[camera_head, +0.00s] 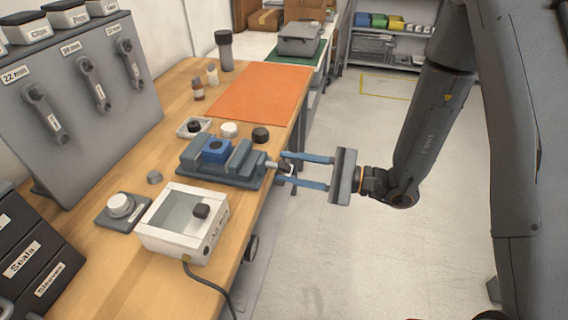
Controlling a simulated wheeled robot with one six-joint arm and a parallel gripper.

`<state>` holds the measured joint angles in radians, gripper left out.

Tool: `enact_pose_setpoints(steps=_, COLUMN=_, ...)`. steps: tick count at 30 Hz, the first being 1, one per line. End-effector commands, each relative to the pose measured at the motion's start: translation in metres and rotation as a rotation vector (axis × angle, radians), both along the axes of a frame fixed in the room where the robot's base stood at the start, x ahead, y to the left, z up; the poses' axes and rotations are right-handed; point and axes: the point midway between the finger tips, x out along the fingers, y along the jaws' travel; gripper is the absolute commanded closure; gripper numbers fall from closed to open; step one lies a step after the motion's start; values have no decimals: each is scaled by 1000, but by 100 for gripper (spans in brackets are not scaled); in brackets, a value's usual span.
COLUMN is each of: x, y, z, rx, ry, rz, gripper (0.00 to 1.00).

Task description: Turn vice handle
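A blue-grey vice (226,162) lies on the wooden workbench near its right edge, with a blue block (216,149) between its jaws. Its handle (285,165) sticks out to the right past the bench edge, with a dark bar at the end of a light screw. My gripper (285,167) comes in from the right with two long blue fingers. The fingers are apart, one on the far side and one on the near side of the handle end. I cannot tell whether either finger touches the handle.
A white box (184,222) with a dark knob and cable stands in front of the vice. Small caps and a white tray (194,128) lie behind it. An orange mat (262,92) covers the bench farther back. The floor (340,240) right of the bench is clear.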

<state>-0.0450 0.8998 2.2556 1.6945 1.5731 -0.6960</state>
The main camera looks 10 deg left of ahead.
Motion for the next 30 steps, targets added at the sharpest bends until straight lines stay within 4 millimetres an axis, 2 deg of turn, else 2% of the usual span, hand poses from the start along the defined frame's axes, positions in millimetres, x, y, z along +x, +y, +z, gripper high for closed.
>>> enact_pose_setpoints(steps=6, x=1, y=16, z=0, rx=-1, ry=1, rz=1, gripper=66)
enact_pose_setpoints(steps=14, x=1, y=18, z=0, rx=-1, ry=1, rz=-1, gripper=66)
enact_pose_setpoints(steps=21, x=1, y=18, z=0, rx=0, ry=1, rz=0, gripper=100)
enact_pose_setpoints(steps=30, x=1, y=17, z=0, rx=2, ry=36, rz=1, gripper=100)
